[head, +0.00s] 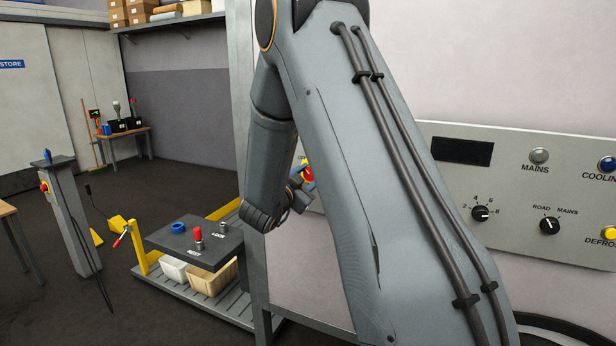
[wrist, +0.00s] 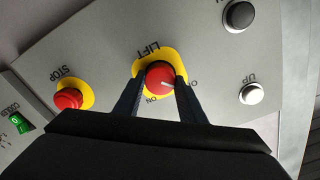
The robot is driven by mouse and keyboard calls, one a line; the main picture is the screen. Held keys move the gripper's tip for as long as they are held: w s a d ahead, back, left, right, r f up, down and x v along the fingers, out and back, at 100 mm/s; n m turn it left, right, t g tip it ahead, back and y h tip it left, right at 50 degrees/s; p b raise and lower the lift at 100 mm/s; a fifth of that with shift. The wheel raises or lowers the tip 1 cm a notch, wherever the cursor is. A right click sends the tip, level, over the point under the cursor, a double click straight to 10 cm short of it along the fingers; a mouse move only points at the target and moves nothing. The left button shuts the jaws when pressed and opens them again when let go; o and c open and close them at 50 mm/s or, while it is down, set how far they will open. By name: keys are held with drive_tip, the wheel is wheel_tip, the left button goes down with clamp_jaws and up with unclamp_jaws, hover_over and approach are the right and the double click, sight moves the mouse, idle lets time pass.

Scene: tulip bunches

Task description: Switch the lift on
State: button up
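The lift switch is a red round knob (wrist: 158,76) on a yellow plate marked LIFT (wrist: 147,55), set in a grey panel. The white mark on the knob points right, towards a label partly hidden by a finger; the ON label sits below the knob. My gripper (wrist: 158,82) has one dark finger on each side of the knob. The fingers look open around it, and I cannot see firm contact. In the head view my arm hides most of the gripper, and a bit of red and yellow (head: 307,173) shows beside it.
A red STOP button (wrist: 68,98) is left of the knob. A white UP button (wrist: 251,94) and a black button (wrist: 240,16) are at right. A green switch (wrist: 17,122) is at far left. A low grey platform (head: 180,292) stands on the floor.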

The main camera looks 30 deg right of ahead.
drive_tip(key=shift+c, duration=1.4)
drive_tip(key=shift+f+m+b, duration=0.1)
drive_tip(key=shift+m+b, duration=0.2)
drive_tip(key=shift+b, duration=0.15)
drive_tip(key=m+b, duration=0.3)
drive_tip(key=b, duration=0.2)
drive_tip(key=shift+f+m, duration=0.15)
drive_tip(key=shift+m, duration=0.15)
drive_tip(key=m+b, duration=0.5)
drive_tip(key=b, duration=0.2)
drive_tip(key=shift+f, duration=0.15)
drive_tip(key=m+b, duration=0.4)
drive_tip(key=b, duration=0.3)
drive_tip(key=shift+m, duration=0.4)
drive_tip(key=m+b, duration=0.4)
drive_tip(key=b, duration=0.2)
